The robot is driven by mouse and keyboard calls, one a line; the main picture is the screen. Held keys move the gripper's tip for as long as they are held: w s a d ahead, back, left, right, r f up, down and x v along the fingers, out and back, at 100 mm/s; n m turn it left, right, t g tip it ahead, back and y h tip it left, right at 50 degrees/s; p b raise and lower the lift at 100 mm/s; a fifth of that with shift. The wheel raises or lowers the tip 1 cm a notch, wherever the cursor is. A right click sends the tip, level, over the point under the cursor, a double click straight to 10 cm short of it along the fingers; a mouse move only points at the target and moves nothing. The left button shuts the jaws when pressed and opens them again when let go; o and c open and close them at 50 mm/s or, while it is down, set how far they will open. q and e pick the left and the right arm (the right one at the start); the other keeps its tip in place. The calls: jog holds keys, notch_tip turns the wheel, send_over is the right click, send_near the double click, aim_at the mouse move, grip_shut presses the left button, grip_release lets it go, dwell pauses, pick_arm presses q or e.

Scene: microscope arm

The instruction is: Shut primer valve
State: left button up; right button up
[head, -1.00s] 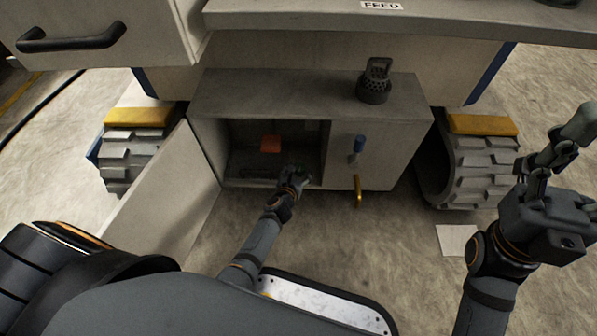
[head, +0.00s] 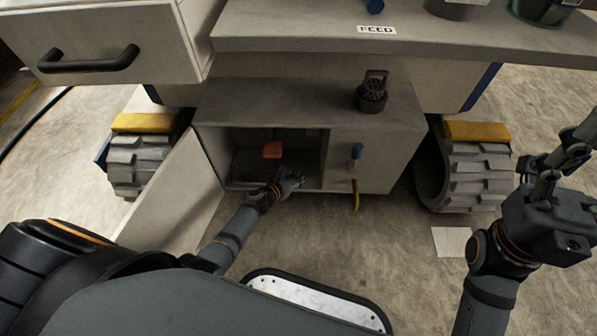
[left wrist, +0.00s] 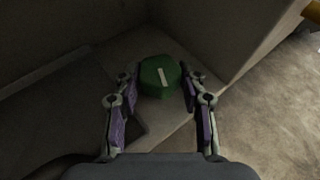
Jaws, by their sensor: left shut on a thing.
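A green knob (left wrist: 160,76) with a white bar mark sits low in the open cabinet compartment. In the left wrist view its bar runs nearly up and down the picture, slightly tilted. My left gripper (left wrist: 160,84) has a finger on each side of the knob and is shut on it. In the head view the left gripper (head: 292,181) reaches into the front of the compartment and mostly hides the knob. My right gripper (head: 560,160) is raised at the right edge, away from the cabinet. Its finger opening is unclear.
The cabinet door (head: 172,192) stands open at left. An orange block (head: 272,150) is inside the compartment. A drawer handle (head: 88,60) juts out upper left.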

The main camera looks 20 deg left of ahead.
dwell(0.3)
pick_arm(q)
jog(key=o, duration=1.1)
jog(key=shift+o, duration=0.2)
jog(key=v, duration=1.2)
jog(key=shift+a, duration=0.15)
